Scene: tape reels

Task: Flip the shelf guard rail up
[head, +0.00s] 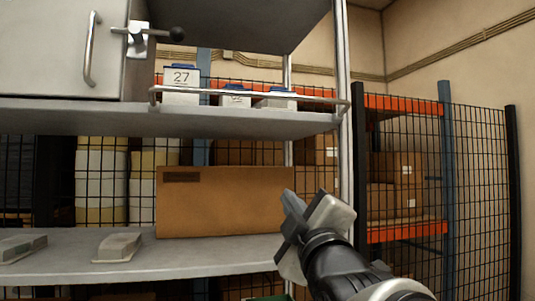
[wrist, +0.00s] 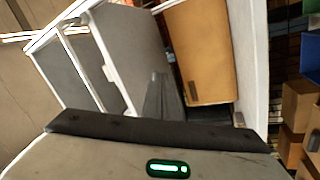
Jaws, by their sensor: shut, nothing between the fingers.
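The guard rail (head: 250,94) is a thin pale metal bar along the front of the upper shelf (head: 230,121). It runs a little above the shelf's front edge and crosses in front of the lower parts of the reel boxes. Its ends bend down at both sides; its exact tilt is hard to tell. My gripper (head: 287,203) is shut and empty. It is below the upper shelf, in front of the right end of the brown box, clearly apart from the rail. In the wrist view my gripper's fingers (wrist: 157,80) point toward the shelving.
White reel boxes, one marked 27 (head: 181,80), stand behind the rail. A cabinet door (head: 55,50) with a handle and latch is at upper left. A brown box (head: 225,200) and grey cases (head: 118,246) sit on the lower shelf. A mesh fence (head: 478,190) stands at right.

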